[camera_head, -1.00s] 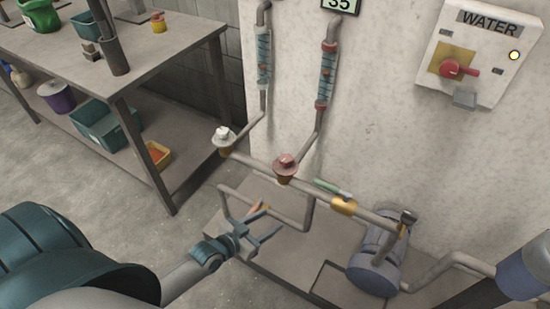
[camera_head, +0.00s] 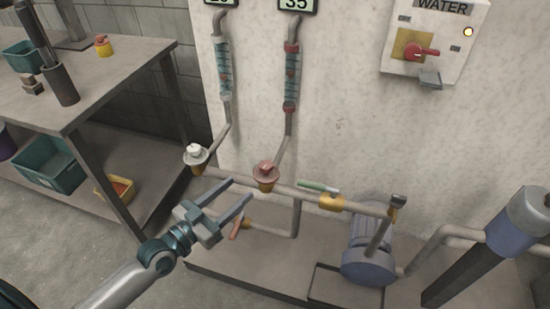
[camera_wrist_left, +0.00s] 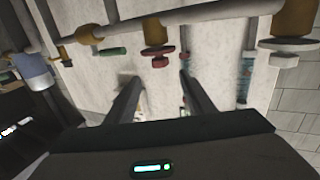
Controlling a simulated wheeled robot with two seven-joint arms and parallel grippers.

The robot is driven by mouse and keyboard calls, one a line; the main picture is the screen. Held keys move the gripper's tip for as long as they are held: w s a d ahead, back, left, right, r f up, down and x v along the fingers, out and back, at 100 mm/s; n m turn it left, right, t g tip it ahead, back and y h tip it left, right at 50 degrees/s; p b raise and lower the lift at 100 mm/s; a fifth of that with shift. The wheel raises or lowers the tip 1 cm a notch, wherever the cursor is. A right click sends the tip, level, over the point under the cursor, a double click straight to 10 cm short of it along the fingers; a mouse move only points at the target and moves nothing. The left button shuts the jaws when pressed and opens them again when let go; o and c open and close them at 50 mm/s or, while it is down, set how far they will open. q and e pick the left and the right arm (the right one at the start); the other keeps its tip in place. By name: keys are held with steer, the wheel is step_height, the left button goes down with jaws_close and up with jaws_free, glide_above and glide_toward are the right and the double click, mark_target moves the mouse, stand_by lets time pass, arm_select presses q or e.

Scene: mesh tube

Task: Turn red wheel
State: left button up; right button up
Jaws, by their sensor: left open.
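The red wheel (camera_head: 265,172) is a small reddish disc with a knob on a valve of the horizontal pipe, below the gauge tube with red ends. It also shows in the left wrist view (camera_wrist_left: 157,53), ahead of and between my two fingers. My left gripper (camera_head: 241,189) is open and empty. In the head view its fingertips are just left of and below the wheel, with a visible gap. My right gripper is not in view.
A white wheel (camera_head: 196,155) sits on the pipe to the left. A green handle (camera_head: 318,187) and a blue pump (camera_head: 368,247) are to the right. A shelf table (camera_head: 110,95) stands at left. A WATER box (camera_head: 437,45) with a red switch hangs on the wall.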

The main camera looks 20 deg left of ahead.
mark_target(270, 162)
arm_select(q)
steer(key=x, duration=1.6)
steer(key=shift+w+d, duration=0.3)
steer(key=shift+w, duration=0.25)
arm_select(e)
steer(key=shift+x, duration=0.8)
arm_select(q)
steer(key=shift+p, duration=0.3)
steer(key=c, duration=1.1)
